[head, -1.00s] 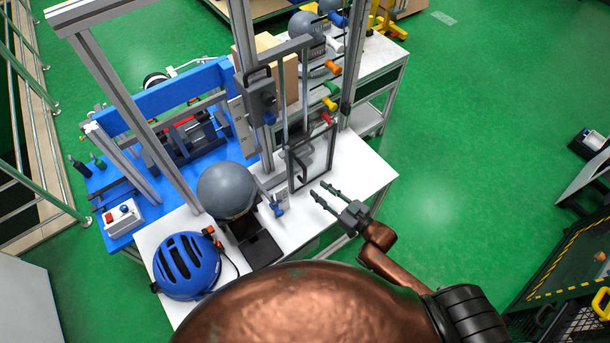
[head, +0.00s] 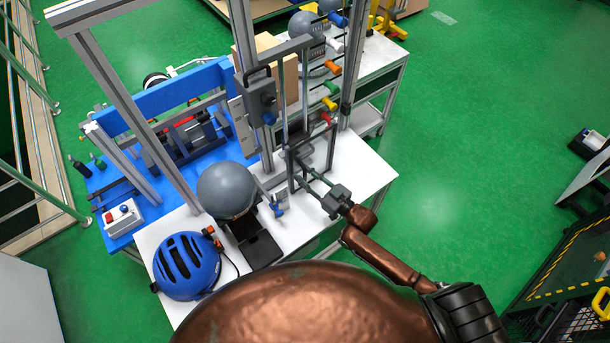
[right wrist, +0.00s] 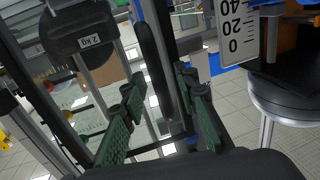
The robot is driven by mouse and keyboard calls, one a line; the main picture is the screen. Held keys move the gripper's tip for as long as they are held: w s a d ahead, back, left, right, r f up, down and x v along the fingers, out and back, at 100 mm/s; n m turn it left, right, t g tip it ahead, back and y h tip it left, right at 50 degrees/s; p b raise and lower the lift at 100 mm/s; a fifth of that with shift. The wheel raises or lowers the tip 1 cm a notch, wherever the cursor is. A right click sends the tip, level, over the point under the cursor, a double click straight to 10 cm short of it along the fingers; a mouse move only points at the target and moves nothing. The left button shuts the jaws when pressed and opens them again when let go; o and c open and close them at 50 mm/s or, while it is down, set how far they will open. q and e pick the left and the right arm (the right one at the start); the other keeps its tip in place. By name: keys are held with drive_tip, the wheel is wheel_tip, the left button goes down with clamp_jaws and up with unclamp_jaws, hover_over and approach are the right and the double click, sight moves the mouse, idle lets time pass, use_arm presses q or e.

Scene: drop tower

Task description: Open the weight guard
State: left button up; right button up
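The weight guard (head: 332,150) is a clear panel in a dark grey frame, upright at the drop tower on the white table. My right gripper (head: 302,171) is in front of it with fingertips at its left side. In the right wrist view my gripper (right wrist: 162,118) has its green-padded fingers apart. A dark upright handle bar (right wrist: 153,70) shows between them; I cannot tell whether the fingers touch it. Behind the panel a dark weight (right wrist: 85,40) marked 2 kg shows. My left gripper is out of view.
A grey ball (head: 226,189) and a blue helmet (head: 187,265) are on the left of the white table (head: 365,178). A grey control box (head: 261,97) is on the tower post. A scale strip (right wrist: 240,32) is right of the handle.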

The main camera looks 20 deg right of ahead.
drive_tip(key=shift+c, duration=0.5)
clamp_jaws()
